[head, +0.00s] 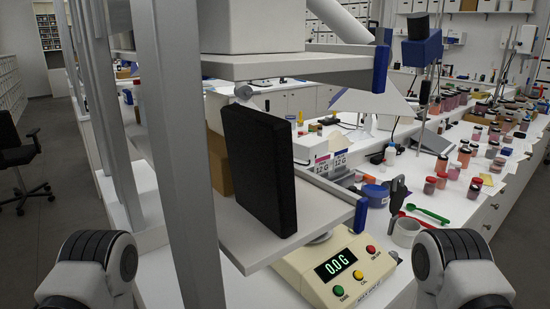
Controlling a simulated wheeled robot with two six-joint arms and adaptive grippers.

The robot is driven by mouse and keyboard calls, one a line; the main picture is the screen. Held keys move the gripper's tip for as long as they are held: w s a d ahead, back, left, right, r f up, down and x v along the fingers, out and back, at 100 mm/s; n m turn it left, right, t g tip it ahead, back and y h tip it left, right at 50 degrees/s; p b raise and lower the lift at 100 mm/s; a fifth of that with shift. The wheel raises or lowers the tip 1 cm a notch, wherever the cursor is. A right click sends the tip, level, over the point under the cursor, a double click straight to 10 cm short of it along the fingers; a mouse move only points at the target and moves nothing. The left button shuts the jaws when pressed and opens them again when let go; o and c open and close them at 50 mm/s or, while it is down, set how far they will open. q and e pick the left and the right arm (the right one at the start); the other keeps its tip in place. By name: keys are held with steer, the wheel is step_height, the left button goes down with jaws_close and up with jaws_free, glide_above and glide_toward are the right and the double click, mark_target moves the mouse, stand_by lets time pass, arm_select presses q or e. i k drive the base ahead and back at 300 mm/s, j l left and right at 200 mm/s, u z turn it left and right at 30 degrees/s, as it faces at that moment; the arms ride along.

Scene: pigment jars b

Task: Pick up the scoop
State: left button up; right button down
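A green scoop (432,215) lies on the white bench at the right, behind the scale. A red scoop or spoon lies just beside it, partly hidden by a white cup (405,232). The task does not say which one is meant. Neither of my grippers shows. Only rounded links of my arms are at the bottom left and bottom right corners, well apart from the scoops.
A cream scale (345,272) reading 0.0 G stands in front. A shelf (322,213) holding a black upright panel (262,168) overhangs the bench, with a grey post (182,150) at left. Several pigment jars (443,163) crowd the right bench.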

mark_target(410, 207)
steer(key=k+z, duration=0.25)
steer(key=k, duration=0.25)
steer(key=k+z, duration=0.3)
steer(key=z, duration=0.2)
steer(key=k+l+z, duration=0.25)
steer(key=z, duration=0.2)
steer(key=i+z, duration=0.3)
steer(key=i, duration=0.3)
steer(key=i+z, duration=0.25)
steer(key=i, duration=0.4)
steer(key=i+j+z, duration=0.3)
steer(key=i, duration=0.3)
